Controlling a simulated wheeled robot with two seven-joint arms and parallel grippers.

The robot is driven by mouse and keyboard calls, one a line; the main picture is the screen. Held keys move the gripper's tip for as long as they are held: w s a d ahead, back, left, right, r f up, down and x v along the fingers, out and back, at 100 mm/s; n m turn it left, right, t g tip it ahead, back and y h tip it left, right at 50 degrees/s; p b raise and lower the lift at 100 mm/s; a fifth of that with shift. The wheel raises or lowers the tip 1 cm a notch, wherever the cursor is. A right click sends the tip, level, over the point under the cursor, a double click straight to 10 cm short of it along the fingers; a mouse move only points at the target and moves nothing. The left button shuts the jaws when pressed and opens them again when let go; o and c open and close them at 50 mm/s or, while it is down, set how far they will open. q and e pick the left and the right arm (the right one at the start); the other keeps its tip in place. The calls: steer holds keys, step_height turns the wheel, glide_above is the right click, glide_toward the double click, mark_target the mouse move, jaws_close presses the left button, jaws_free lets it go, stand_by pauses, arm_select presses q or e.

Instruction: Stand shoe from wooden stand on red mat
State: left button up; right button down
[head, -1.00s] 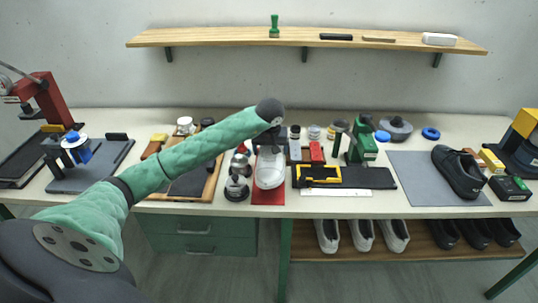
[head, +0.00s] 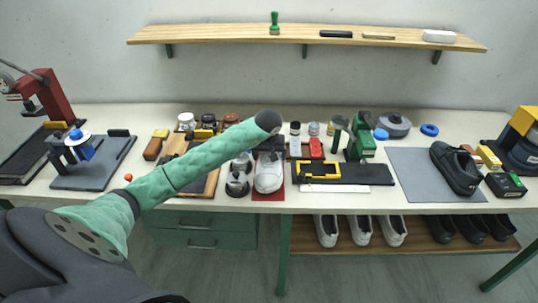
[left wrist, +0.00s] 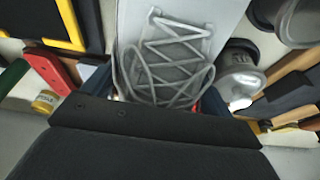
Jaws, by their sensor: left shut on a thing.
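A white lace-up shoe (head: 268,173) is over the red mat (head: 268,196), its toe toward the front edge of the bench. I cannot tell whether its sole touches the mat. My left gripper (head: 270,145) is at the back of the shoe, mostly hidden behind my forearm. In the left wrist view, my left gripper (left wrist: 156,90) is shut on the shoe, with grey laces (left wrist: 172,55) between its blue fingers. The wooden stand (head: 213,183) with a dark top is left of the mat, partly covered by my arm. My right gripper is not in view.
Metal weight-like pieces (head: 238,182) stand close left of the mat. A black tray with a yellow frame (head: 320,169) lies close right. Bottles and a green device (head: 361,140) are behind. A grey mat with a black shoe (head: 457,168) is farther right.

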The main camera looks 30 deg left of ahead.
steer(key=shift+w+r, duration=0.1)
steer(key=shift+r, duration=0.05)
arm_select(q)
steer(key=o, duration=0.8)
steer(key=shift+f, duration=0.1)
steer(key=shift+o, duration=1.3)
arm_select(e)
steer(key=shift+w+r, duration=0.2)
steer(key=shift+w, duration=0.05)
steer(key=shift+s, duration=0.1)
